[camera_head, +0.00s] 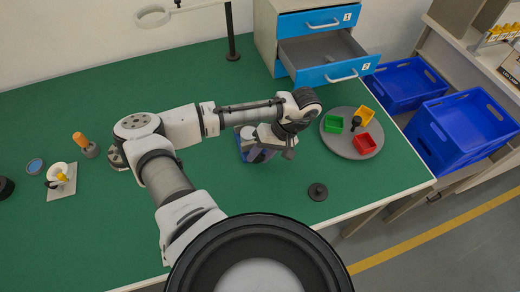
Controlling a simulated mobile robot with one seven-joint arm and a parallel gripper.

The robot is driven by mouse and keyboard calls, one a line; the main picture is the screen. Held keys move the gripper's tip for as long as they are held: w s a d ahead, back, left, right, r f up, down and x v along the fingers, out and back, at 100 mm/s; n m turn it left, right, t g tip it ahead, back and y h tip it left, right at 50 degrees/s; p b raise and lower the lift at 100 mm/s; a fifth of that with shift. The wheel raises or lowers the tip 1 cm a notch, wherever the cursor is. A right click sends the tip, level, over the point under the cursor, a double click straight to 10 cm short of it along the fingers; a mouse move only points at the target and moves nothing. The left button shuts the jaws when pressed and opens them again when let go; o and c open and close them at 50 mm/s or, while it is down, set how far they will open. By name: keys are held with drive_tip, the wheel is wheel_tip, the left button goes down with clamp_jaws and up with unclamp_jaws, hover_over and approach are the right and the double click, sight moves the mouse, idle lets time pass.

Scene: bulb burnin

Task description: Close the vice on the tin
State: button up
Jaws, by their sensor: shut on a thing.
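The blue vice (259,156) stands on the green bench near the middle of the camera_head view, mostly hidden under the end of my arm. My gripper (268,141) is at the vice, reaching in from the right. It is shut on a part there that looks like the vice handle, though its fingertips are hard to make out. A small pale round shape at the left side of the vice may be the tin. I cannot tell whether the jaws touch it.
A grey turntable (338,148) with green, yellow and red bins stands right of the vice. A black knob-topped disc (318,192) lies nearer the front edge. A blue drawer (327,58) is open behind. Blue crates (462,132) stand off the bench at right. The bench front middle is clear.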

drive_tip(key=o, duration=1)
drive_tip(key=shift+f+b, duration=0.15)
drive_tip(key=shift+b, duration=0.15)
